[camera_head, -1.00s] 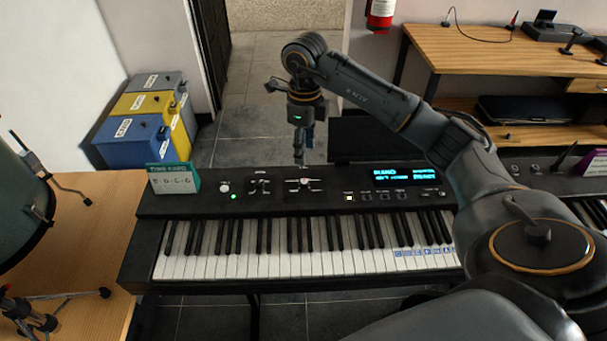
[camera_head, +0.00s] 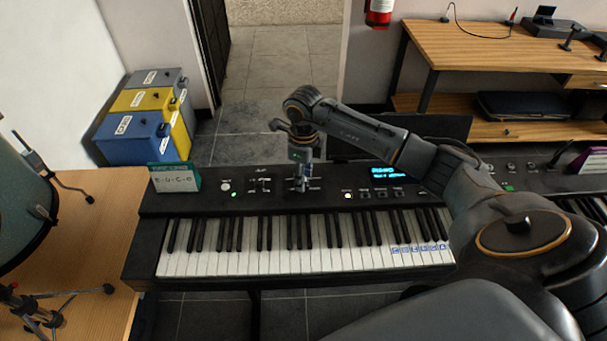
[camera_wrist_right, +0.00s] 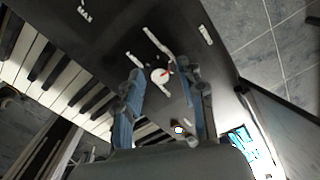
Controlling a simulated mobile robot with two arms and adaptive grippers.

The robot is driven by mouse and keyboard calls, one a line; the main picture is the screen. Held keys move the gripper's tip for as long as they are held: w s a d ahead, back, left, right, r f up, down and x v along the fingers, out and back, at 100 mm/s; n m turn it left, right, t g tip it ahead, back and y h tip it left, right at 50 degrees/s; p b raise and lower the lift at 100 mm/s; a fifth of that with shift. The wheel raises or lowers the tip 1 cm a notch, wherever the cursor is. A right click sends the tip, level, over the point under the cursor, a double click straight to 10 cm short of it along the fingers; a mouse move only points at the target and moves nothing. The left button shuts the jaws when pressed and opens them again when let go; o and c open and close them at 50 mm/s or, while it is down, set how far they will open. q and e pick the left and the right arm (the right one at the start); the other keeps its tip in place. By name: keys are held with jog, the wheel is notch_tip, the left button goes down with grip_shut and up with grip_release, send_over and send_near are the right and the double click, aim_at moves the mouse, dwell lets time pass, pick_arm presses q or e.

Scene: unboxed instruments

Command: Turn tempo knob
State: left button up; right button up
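A black electronic keyboard (camera_head: 208,202) lies across the middle of the head view. A small round pale knob (camera_head: 224,187) is on its panel at the left. My right gripper (camera_head: 301,184) points down over the panel, to the right of that knob. My left gripper is not in view.
A small green sign (camera_head: 174,177) stands at the panel's left end. A lit display (camera_head: 385,173) is right of the gripper. A wooden table (camera_head: 75,245) with a drum is at left. Blue, yellow and grey boxes (camera_head: 148,101) are behind. The floor beyond the keyboard is clear.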

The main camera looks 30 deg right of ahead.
grip_shut()
jog(key=shift+m, duration=0.3)
jog(key=m+b, duration=0.1)
jog(key=m, duration=0.3)
jog(key=shift+m, duration=0.3)
jog(key=m, duration=0.3)
jog(key=shift+m, duration=1.7)
jog(key=shift+o, duration=1.5)
grip_release()
